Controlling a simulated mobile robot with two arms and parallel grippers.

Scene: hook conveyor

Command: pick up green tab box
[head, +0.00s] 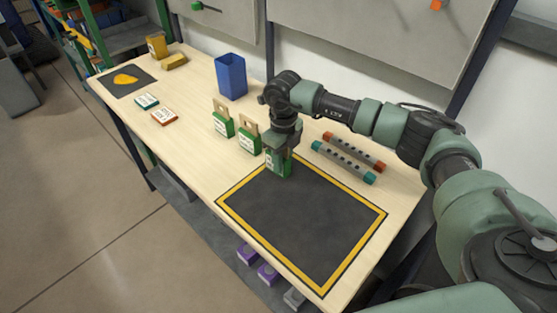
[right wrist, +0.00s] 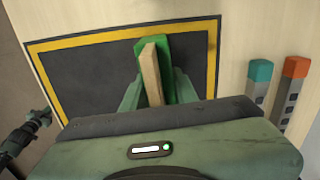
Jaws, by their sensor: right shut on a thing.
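My right gripper (head: 280,153) is shut on a green tab box (head: 279,167) at the upper corner of the dark mat (head: 300,225) with the yellow border. In the right wrist view, the wooden tab (right wrist: 152,75) is between the fingers, with the green body (right wrist: 167,52) behind it. I cannot tell whether the box touches the table. Two similar green boxes with tabs, a nearer one (head: 249,144) and a farther one (head: 223,125), stand upright left of the gripper. Part of my left arm (right wrist: 22,135) seems to show in the right wrist view; its jaws are unclear.
Two grey bars with coloured ends (head: 343,163) lie right of the held box. A blue bin (head: 231,77) stands behind. Small teal (head: 147,101) and orange (head: 164,117) boxes lie to the left, before a small dark mat (head: 105,80). The yellow-bordered mat is empty.

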